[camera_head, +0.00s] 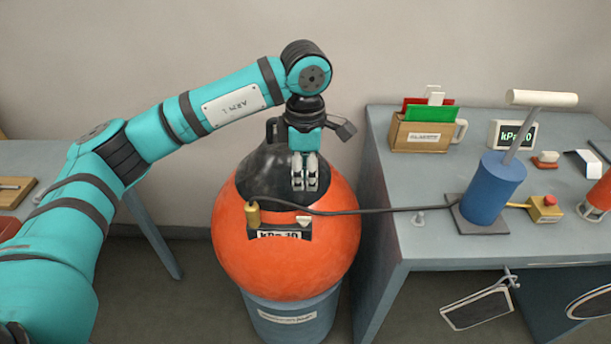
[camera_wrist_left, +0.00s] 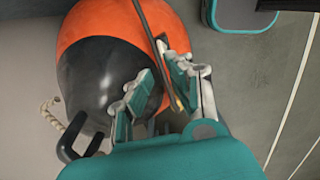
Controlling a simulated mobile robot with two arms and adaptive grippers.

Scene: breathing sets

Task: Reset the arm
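My left arm (camera_head: 221,104) is teal with dark bands and reaches in from the left, bent down at the wrist. My left gripper (camera_head: 305,185) points down in front of the black top of a large orange ball-shaped vessel. In the left wrist view, the two fingers of the gripper (camera_wrist_left: 157,65) stand apart with nothing between them. The orange vessel (camera_head: 285,268) has a brass fitting, a hose and a kPa label; it also shows in the left wrist view (camera_wrist_left: 92,22). I cannot tell whether the fingers touch it. My right gripper is not in view.
The hose (camera_head: 375,210) runs from the vessel to a blue pump (camera_head: 492,190) on the grey table (camera_head: 385,130) at the right. A wooden box (camera_head: 425,135), a kPa display (camera_head: 514,134) and a red-button box (camera_head: 545,207) stand there. Another table (camera_head: 150,158) is behind my arm.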

